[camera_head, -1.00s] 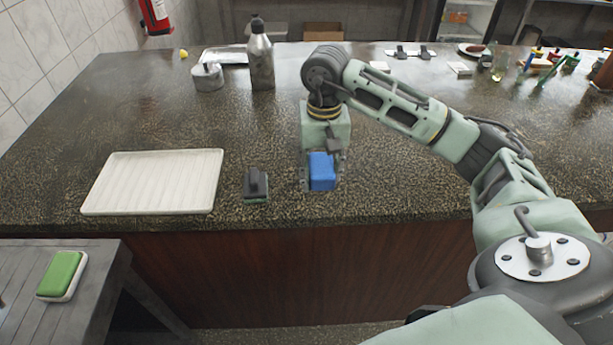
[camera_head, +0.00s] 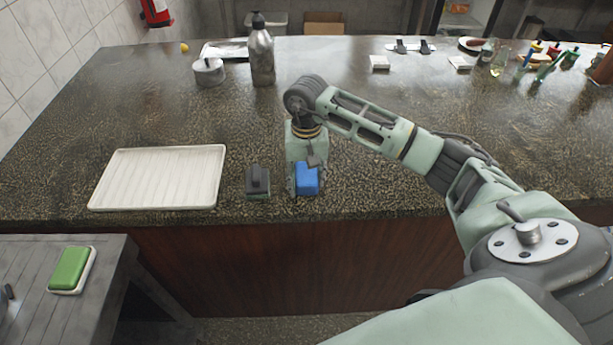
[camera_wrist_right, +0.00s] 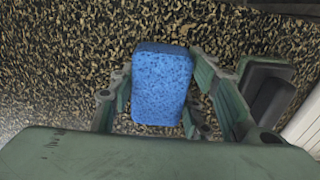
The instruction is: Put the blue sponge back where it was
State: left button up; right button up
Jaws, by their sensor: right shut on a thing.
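The blue sponge (camera_head: 307,180) is at the front of the dark speckled counter in the head view. My right gripper (camera_head: 305,187) points down and is shut on it. In the right wrist view the blue sponge (camera_wrist_right: 160,88) stands between the two fingers of my right gripper (camera_wrist_right: 158,100). I cannot tell whether the sponge touches the counter. My left gripper is not in view.
A dark block with a handle (camera_head: 258,182) sits just left of the sponge. A white ribbed tray (camera_head: 160,178) lies further left.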

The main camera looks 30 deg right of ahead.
aim_at(306, 174)
jog(key=o, duration=1.1)
jog(key=shift+f, duration=0.15)
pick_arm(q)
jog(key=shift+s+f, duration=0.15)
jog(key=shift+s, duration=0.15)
pick_arm(e)
jog(key=shift+r, duration=0.25)
jog(key=shift+w+r, duration=0.1)
jog(key=shift+r, duration=0.2)
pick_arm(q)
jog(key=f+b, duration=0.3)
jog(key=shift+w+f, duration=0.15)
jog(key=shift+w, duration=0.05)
pick_arm(e)
notch_tip(306, 174, up, 11)
jog(key=shift+r, duration=0.15)
